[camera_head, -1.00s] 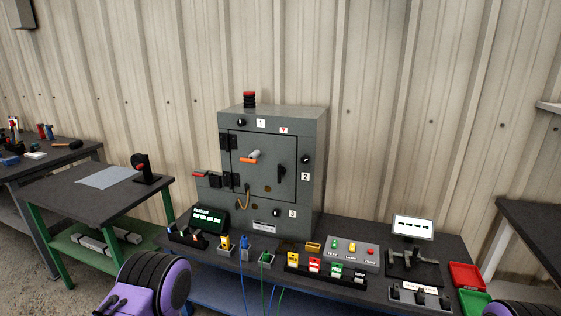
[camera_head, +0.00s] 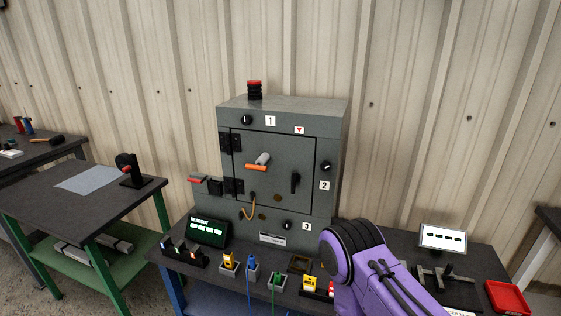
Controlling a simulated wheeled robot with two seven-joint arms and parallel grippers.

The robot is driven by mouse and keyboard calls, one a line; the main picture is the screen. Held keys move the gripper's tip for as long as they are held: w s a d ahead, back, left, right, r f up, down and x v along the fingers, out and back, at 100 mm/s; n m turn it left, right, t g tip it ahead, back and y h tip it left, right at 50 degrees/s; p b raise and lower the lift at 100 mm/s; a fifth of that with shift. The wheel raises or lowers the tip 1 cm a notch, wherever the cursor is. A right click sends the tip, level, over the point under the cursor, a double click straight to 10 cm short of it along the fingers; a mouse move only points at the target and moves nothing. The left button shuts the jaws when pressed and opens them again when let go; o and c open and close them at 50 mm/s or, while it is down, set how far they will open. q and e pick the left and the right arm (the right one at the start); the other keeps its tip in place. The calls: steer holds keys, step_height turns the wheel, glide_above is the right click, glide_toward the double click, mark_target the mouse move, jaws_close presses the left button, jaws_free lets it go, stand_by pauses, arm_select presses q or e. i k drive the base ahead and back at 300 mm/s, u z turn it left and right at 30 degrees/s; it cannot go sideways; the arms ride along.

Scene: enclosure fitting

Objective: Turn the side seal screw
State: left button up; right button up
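The grey enclosure (camera_head: 232,208) stands upright on the bench with its door shut. Three small dark round screws sit on its front frame: one by label 1 (camera_head: 246,119) at the top, one by label 2 (camera_head: 326,166) on the right side of the door, one by label 3 (camera_head: 287,225) below. My purple right arm reaches in from the bottom right, in front of the bench and below the enclosure's right side. No gripper fingers show for either arm.
The door carries an orange-and-grey handle (camera_head: 258,163) and a black latch (camera_head: 295,183). A readout (camera_head: 208,232), coloured plugs with cables and a small display (camera_head: 443,237) stand on the bench. A red tray (camera_head: 507,297) lies at right. My arm hides part of the bench.

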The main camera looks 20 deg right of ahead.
mark_target(325, 166)
steer(key=z, duration=0.25)
steer(key=i, duration=0.9)
steer(key=z, duration=0.6)
